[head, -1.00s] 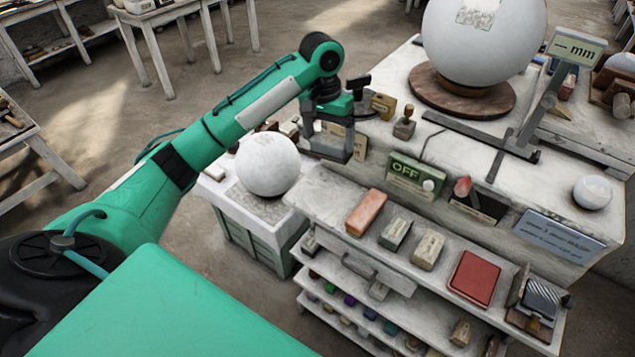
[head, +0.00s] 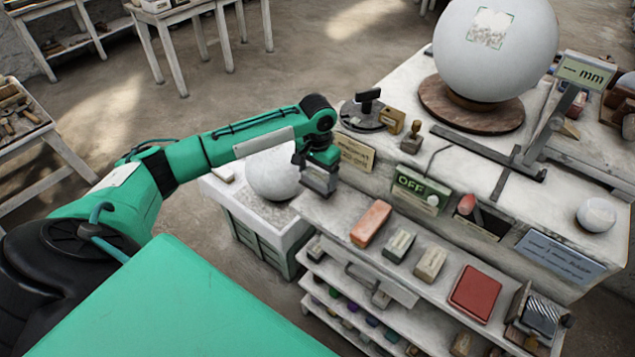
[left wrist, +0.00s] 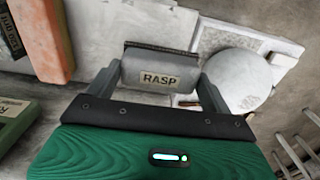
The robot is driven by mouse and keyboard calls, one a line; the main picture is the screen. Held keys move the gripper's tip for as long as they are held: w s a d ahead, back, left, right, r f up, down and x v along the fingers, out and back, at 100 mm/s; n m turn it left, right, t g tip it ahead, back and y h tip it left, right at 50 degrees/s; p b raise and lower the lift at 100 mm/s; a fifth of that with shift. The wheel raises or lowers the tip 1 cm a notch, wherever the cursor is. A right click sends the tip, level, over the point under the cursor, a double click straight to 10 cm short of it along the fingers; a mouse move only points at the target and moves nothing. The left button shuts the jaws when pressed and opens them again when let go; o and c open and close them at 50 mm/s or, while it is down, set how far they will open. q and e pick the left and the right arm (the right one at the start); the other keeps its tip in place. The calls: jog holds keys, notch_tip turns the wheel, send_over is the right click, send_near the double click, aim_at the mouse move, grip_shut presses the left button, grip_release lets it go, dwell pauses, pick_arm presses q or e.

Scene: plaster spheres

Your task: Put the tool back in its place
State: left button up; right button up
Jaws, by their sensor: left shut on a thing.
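My left gripper (head: 318,182) is shut on a grey block-shaped tool labelled RASP (left wrist: 158,72). In the left wrist view the rasp sits between the two fingers, its label facing the camera and a dark strip along its far edge. In the head view the gripper hangs over the left end of the pale shelf top (head: 340,215), left of an orange block (head: 371,223). I cannot tell whether the rasp touches the shelf top. My right gripper is not in view.
A white plaster sphere (head: 268,174) stands just left of the gripper. Several blocks and a red box (head: 475,293) line the shelf. Behind are a labelled ledge (head: 354,151), a black-handled disc (head: 367,112), an OFF sign (head: 421,188) and a large sphere (head: 495,50) on a wooden disc.

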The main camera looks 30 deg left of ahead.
aim_at(317, 186)
pick_arm(q)
notch_tip(317, 186, down, 5)
jog(key=shift+f+p, duration=0.1)
jog(key=shift+p, duration=0.5)
jog(key=o, duration=0.9)
notch_tip(317, 186, up, 12)
jog(key=b, duration=0.3)
jog(key=shift+s+f, duration=0.1)
